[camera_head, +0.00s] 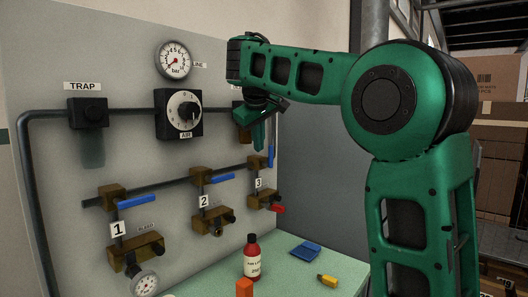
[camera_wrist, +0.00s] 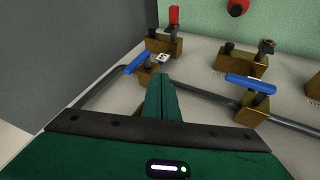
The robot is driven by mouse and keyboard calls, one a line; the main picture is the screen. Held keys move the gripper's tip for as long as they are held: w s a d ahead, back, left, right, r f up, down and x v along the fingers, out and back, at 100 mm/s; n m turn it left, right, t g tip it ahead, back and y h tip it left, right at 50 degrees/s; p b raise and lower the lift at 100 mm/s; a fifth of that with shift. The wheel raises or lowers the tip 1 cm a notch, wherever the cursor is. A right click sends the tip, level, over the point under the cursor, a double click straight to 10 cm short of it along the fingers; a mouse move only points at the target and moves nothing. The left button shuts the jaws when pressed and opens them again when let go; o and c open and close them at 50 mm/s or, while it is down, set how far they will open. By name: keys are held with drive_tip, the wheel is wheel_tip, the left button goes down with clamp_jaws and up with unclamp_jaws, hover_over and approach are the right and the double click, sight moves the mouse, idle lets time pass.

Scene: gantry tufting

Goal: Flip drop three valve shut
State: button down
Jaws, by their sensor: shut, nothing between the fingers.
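Drop three is the rightmost drop on the panel, with a number 3 tag (camera_head: 258,183) that also shows in the wrist view (camera_wrist: 163,57). Its blue lever (camera_head: 270,155) stands upright in the head view, along the drop, and slants beside the brass valve body in the wrist view (camera_wrist: 137,63). My gripper (camera_head: 258,146) is shut and empty, pointing down just left of this lever. In the wrist view its fingertips (camera_wrist: 160,80) are close to the lever and valve; I cannot tell whether they touch. Part of the valve is hidden behind the fingers.
Blue levers of drop one (camera_head: 138,201) and drop two (camera_head: 218,179) lie crosswise, nearly horizontal. A red lever (camera_head: 278,209) sits below drop three. The green bench (camera_head: 205,288) holds a red bottle (camera_head: 251,258), a blue item (camera_head: 305,249) and a yellow item (camera_head: 327,281). A grey wall stands right of the panel.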

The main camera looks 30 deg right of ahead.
drive_tip(key=w+d+f, duration=0.2)
drive_tip(key=w+d, duration=0.1)
drive_tip(key=d, duration=0.1)
drive_tip(key=shift+d+f, duration=0.25)
drive_tip(key=shift+d, duration=0.05)
